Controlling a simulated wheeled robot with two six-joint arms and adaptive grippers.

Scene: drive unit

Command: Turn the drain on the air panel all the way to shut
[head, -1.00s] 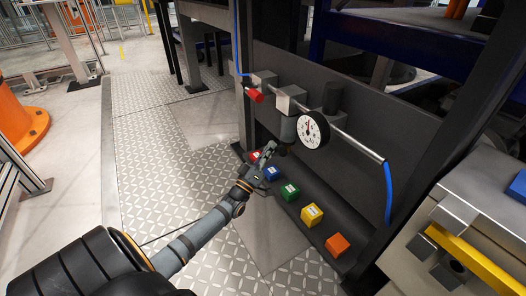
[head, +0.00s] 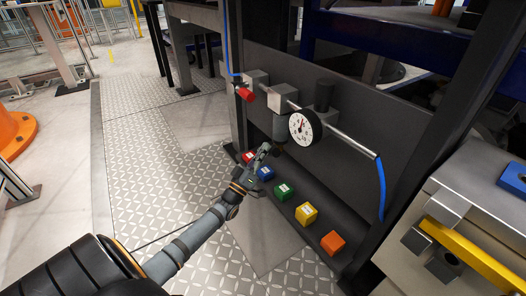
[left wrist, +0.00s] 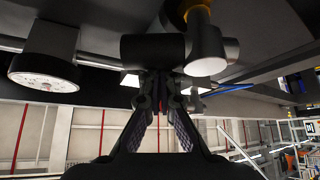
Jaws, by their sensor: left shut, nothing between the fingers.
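The air panel (head: 345,135) carries a dark filter bowl (head: 279,126) to the left of a white round gauge (head: 305,126). A small dark drain (head: 279,149) shows under the bowl, partly hard to make out. My left gripper (head: 265,149) is shut and empty, with its tips just beside the drain; I cannot tell if they touch. In the left wrist view the shut fingers (left wrist: 160,82) point up below a dark cylinder (left wrist: 150,48) and a grey round end (left wrist: 205,62) with a yellowish stem. The gauge (left wrist: 45,70) is at left there. My right gripper is out of view.
A red valve handle (head: 245,94) sits left on the panel. Red, blue, green, yellow and orange (head: 333,242) blocks line the ledge below. A steel bench with a yellow bar (head: 470,250) stands at right. The tread-plate floor (head: 160,200) at left is clear.

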